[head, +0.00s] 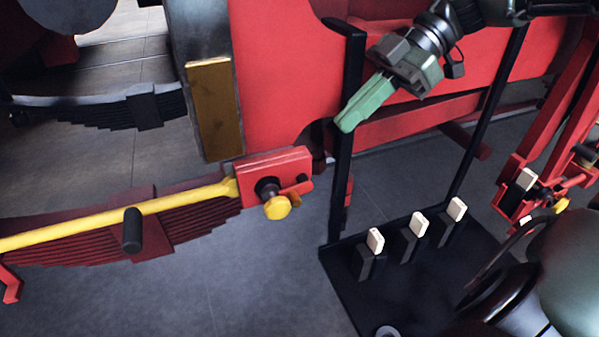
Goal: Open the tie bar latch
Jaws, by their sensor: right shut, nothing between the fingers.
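The yellow tie bar (165,206) runs from the left edge to a red latch block (262,166) in the middle of the head view. A black peg-like handle (132,232) sticks out from the bar. The latch block carries a dark round pivot, a small red-orange lever (296,190) and a yellow knob (277,207). The bar's end sits at the block's left side. My right gripper (346,124) has green fingers, closed together and empty. It is above and right of the latch block, apart from it, by a black upright post. My left gripper is not seen.
A black stand (345,285) with several white-tipped levers (417,222) is at the lower right. Red leaf springs (200,222) lie behind the bar. A similar red latch assembly (527,180) is at far right. Floor below the bar is clear.

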